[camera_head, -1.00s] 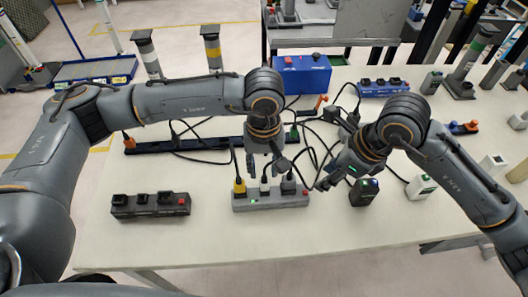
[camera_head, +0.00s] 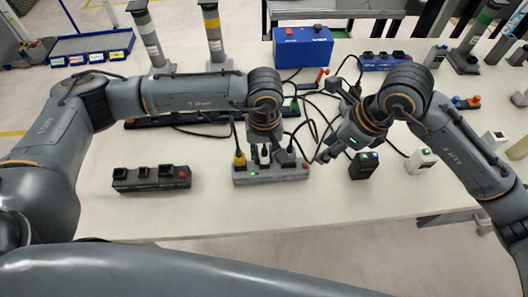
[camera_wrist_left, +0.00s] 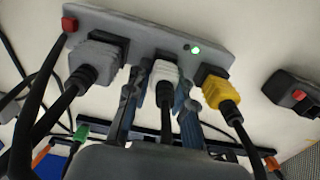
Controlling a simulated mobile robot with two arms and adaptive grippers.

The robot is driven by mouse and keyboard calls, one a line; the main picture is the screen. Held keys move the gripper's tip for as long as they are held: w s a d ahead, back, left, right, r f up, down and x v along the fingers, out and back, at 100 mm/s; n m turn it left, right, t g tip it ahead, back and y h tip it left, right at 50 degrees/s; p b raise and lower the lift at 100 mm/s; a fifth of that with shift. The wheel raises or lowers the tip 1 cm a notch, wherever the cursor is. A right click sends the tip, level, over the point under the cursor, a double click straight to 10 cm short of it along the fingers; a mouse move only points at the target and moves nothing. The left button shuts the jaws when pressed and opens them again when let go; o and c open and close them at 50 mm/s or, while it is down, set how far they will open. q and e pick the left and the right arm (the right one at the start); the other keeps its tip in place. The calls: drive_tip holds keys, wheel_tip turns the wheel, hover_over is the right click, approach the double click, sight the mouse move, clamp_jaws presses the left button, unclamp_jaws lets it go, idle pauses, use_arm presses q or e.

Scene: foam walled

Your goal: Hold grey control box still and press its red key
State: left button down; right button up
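The grey control box (camera_head: 268,178) lies on the table near the middle, with a green light, a red key (camera_head: 305,165) at its right end, and yellow, white and grey plugs in it. In the left wrist view the grey box (camera_wrist_left: 150,37) and its red key (camera_wrist_left: 69,24) also show. My left gripper (camera_head: 264,157) is low over the box. Its fingers (camera_wrist_left: 158,98) stand apart on either side of the white plug (camera_wrist_left: 165,73); contact is unclear. My right gripper (camera_head: 323,157) is just right of the red key, apart from it; its finger opening is unclear.
A darker box (camera_head: 150,179) with a red key lies at left. A black box (camera_head: 364,165) and a white box (camera_head: 421,161) stand at right. Black cables lie behind the grey box, near a blue box (camera_head: 302,47). The table front is clear.

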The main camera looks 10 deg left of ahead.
clamp_jaws()
idle(1.2)
